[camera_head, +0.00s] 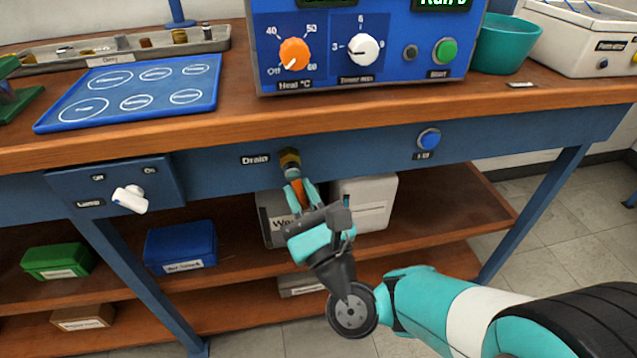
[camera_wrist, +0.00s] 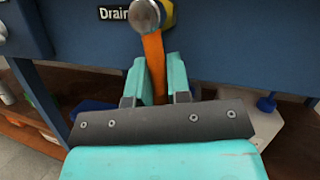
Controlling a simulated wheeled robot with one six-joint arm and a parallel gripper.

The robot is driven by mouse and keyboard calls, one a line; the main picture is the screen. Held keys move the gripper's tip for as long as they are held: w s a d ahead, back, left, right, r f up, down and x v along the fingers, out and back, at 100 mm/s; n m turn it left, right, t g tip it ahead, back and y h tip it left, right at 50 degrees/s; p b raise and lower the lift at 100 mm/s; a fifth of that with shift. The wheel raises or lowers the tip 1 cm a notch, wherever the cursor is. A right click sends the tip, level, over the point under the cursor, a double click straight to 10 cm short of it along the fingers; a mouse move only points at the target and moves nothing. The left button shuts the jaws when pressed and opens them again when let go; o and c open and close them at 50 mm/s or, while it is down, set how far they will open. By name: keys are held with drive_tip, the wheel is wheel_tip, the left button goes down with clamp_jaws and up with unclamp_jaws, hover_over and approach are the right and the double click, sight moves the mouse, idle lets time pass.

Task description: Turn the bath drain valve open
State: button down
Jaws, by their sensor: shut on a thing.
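The drain valve (camera_head: 289,159) is a brass fitting on the blue front rail of the bench, beside a "Drain" label (camera_head: 255,160). Its orange lever (camera_head: 298,192) hangs down from it. My gripper (camera_head: 301,193) is below the fitting with its teal fingers shut on the lever. In the wrist view the orange lever (camera_wrist: 154,60) runs down from a round metal end (camera_wrist: 144,16) to between the two fingers (camera_wrist: 160,80). The lower end of the lever is hidden by the gripper.
A blue panel with a white lamp knob (camera_head: 130,198) sticks out at the left of the rail. A blue button (camera_head: 429,138) is to the right. The shelf below holds a white box (camera_head: 372,195), a blue box (camera_head: 180,245) and a green box (camera_head: 57,261). The control unit (camera_head: 350,75) stands on the benchtop.

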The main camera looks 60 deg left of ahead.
drive_tip(key=shift+s+a+m+t+p, duration=0.1)
drive_tip(key=shift+s+m+t+p, duration=0.25)
drive_tip(key=shift+m, duration=0.4)
drive_tip(key=shift+s+m+t+p, duration=0.25)
drive_tip(key=shift+m+t, duration=0.2)
drive_tip(key=shift+m, duration=0.3)
drive_tip(key=shift+f+y, duration=0.1)
drive_tip(key=shift+y, duration=0.2)
drive_tip(key=c, duration=1.1)
unclamp_jaws()
